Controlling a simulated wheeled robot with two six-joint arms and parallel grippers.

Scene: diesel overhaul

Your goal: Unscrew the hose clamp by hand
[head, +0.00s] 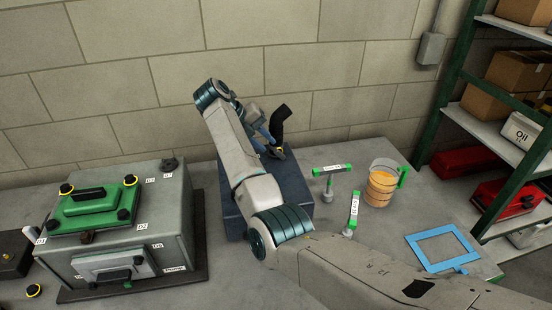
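A black hose (279,122) stands up, bent at the top, above a dark blue block (294,188) by the wall. A small yellow part (279,150) shows at the hose's lower end; it may be the hose clamp's screw, but it is too small to tell. My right arm reaches in from the lower right and covers much of the block. My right gripper (265,138) is at the left side of the hose's lower end, close to the yellow part. Its fingers are mostly hidden, so I cannot tell whether they touch or grip anything. My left gripper is out of view.
A grey machine box (120,235) with a green cover (96,205) stands left. Two green-and-white handled tools (333,170) (354,210), a jug of amber liquid (381,186) and a blue frame (443,248) are right. A green-posted shelf (462,70) bounds the far right.

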